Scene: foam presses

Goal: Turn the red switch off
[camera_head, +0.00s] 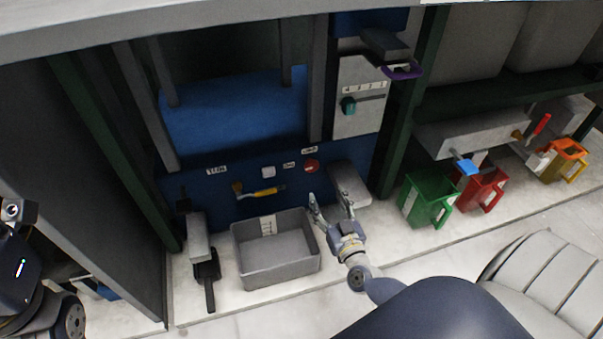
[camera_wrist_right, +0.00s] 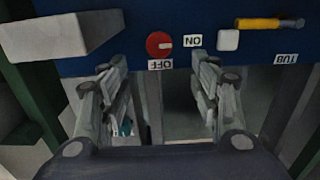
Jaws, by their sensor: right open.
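The red switch (camera_head: 311,166) is a round knob on the blue press panel (camera_head: 235,115). It shows large in the wrist view (camera_wrist_right: 159,45), with a pale mark on its face pointing toward the ON label (camera_wrist_right: 193,41). The OFF label (camera_wrist_right: 160,65) is at its other side; the wrist picture is upside down. My right gripper (camera_head: 330,202) is open and empty, in front of and below the switch and apart from it. In the wrist view its fingers (camera_wrist_right: 159,75) stand wide on either side of the switch. My left gripper is out of view.
A grey bin (camera_head: 276,269) stands left of my right gripper. A yellow-handled lever (camera_head: 258,192) and white button (camera_head: 268,172) are on the panel. A grey box (camera_head: 350,184) juts out right of the switch. Green (camera_head: 425,205) and red bins (camera_head: 480,190) stand farther right.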

